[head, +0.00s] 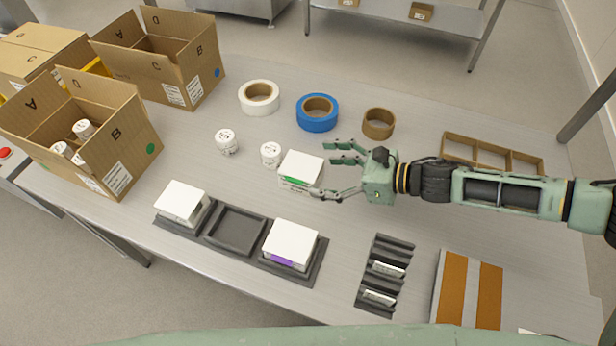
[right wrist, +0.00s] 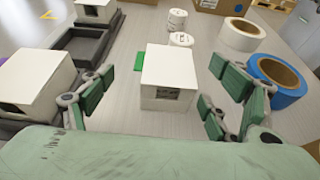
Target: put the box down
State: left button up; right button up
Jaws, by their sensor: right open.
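A white box with a green label (head: 301,171) rests on the grey table, behind the dark tray. My right gripper (head: 325,170) is open, with its fingers spread at the right end of this box. In the right wrist view the white box (right wrist: 168,75) stands between the open fingers, with a gap on each side. Two other white boxes, one at the left (head: 183,203) and one with a purple label (head: 291,244), sit in the dark tray (head: 236,231). The tray's middle slot is empty. My left gripper is not in view.
Two white jars (head: 226,142) stand behind the boxes. White (head: 259,98), blue (head: 317,113) and brown (head: 378,124) tape rolls lie further back. Open cartons (head: 82,130) stand at the left. A dark slotted rack (head: 384,275) lies at the front right.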

aim_at(309, 170)
jog(key=shift+w+a+f, duration=0.1)
jog(key=shift+w+f, duration=0.9)
jog(key=shift+w, duration=0.05)
jog(key=p+x, duration=0.1)
jog(key=x, duration=0.5)
jog(key=shift+s+a+f, duration=0.15)
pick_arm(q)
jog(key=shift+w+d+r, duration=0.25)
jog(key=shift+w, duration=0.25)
pick_arm(e)
jog(key=shift+c, duration=0.4)
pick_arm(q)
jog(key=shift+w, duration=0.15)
pick_arm(e)
jog(key=c, duration=1)
jog(key=shift+c, duration=0.3)
